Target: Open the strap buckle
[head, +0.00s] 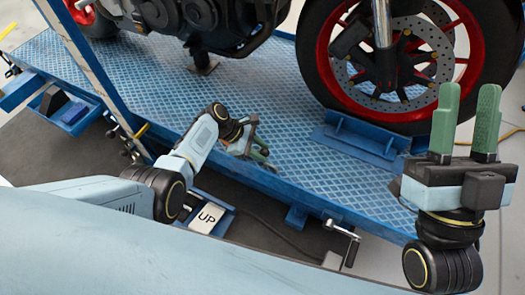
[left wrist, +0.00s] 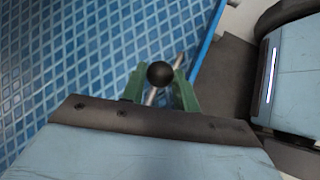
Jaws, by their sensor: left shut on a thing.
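My left gripper (head: 262,154) is low over the near edge of the blue platform in the head view. In the left wrist view its green fingers (left wrist: 160,92) are shut on a metal rod topped by a black ball knob (left wrist: 160,74). I cannot tell whether this rod belongs to the strap buckle. A pale strap (head: 78,58) slants down at the left, and dark metal fittings (head: 126,143) show near its lower end; they are too small to identify surely. My right gripper (head: 466,122) is open and empty, fingers upward, at the right.
The blue patterned platform (head: 250,88) carries a motorcycle with a red-rimmed front wheel (head: 405,60) in a blue wheel chock (head: 365,140). A crank handle (head: 345,238) and a white UP pedal (head: 207,217) lie along the near side.

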